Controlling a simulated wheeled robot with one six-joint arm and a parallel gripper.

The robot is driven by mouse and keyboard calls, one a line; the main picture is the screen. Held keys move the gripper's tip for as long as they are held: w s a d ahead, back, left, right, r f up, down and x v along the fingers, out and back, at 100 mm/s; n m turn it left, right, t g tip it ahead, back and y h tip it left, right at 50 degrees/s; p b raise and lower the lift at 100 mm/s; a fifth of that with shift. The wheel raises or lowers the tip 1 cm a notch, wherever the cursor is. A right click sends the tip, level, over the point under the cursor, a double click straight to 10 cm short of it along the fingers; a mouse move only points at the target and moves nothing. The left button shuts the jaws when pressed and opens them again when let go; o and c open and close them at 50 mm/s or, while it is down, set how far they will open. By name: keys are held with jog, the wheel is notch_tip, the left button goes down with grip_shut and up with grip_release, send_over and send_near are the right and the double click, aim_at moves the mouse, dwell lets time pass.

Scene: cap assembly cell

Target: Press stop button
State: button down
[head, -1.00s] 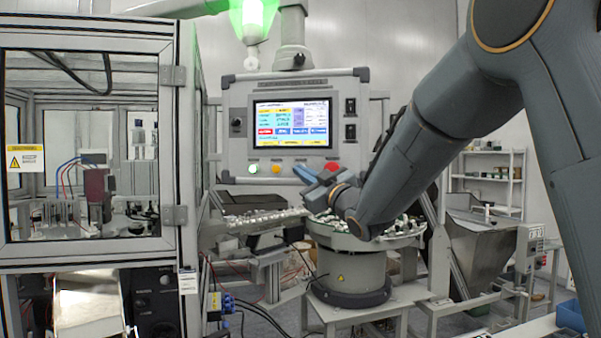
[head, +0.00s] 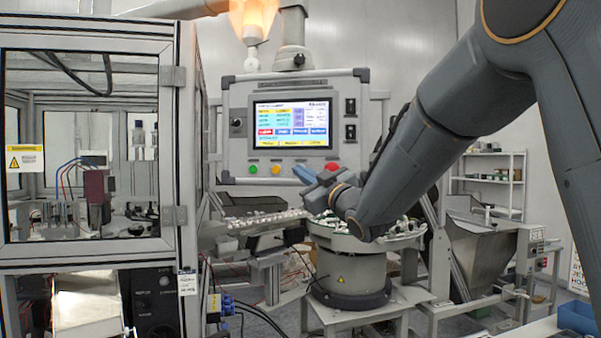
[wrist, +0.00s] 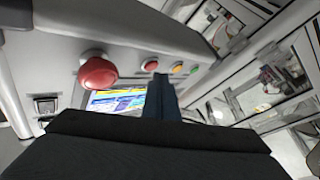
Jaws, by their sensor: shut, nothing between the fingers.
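The control panel (head: 235,150) carries a row of buttons under its lit screen (head: 291,122). A green button (head: 253,169) and a yellow-orange button (head: 275,169) show at the left. A large red mushroom button (head: 332,166) sits at the right end; it also shows in the wrist view (wrist: 98,72). A small red button (wrist: 150,65) shows in the wrist view; in the head view my gripper seems to hide it. My gripper (head: 301,174) is shut and empty, its blue fingertips just in front of that small button. I cannot tell whether they touch it.
A signal lamp (head: 253,18) glows orange above the panel. A bowl feeder (head: 350,265) and a feed track (head: 262,222) with small parts lie below the panel. A glass-doored machine cabinet (head: 85,150) stands at the left, and a metal hopper (head: 490,250) at the right.

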jog(key=shift+s, duration=0.1)
jog(key=shift+s+a+b, duration=0.1)
jog(key=shift+s+a, duration=0.1)
jog(key=shift+s, duration=0.75)
jog(key=shift+s+a+b, duration=0.1)
jog(key=shift+s+a, duration=0.1)
jog(key=shift+s, duration=0.75)
jog(key=shift+s+a+b, duration=0.1)
jog(key=shift+s+a, duration=0.1)
jog(key=shift+s, duration=0.75)
jog(key=s+d+f+m+g+h, duration=0.2)
jog(key=d+f+m+g+h, duration=0.25)
jog(key=f, duration=0.75)
jog(key=s+d+f+m+g+h, duration=0.1)
jog(key=d+f+m+h, duration=0.2)
jog(key=d+f+h, duration=0.7)
jog(key=s+d+f+m+g+y, duration=0.1)
jog(key=s+f+g, duration=0.4)
jog(key=s+f, duration=0.6)
jog(key=s+d+f+m+g+y, duration=0.2)
jog(key=s+f+g, duration=0.4)
jog(key=s+f, duration=0.4)
jog(key=s+d+m, duration=0.1)
jog(key=s+d, duration=0.1)
jog(key=s, duration=0.3)
jog(key=shift+s+f, duration=0.25)
jog(key=shift+f, duration=0.1)
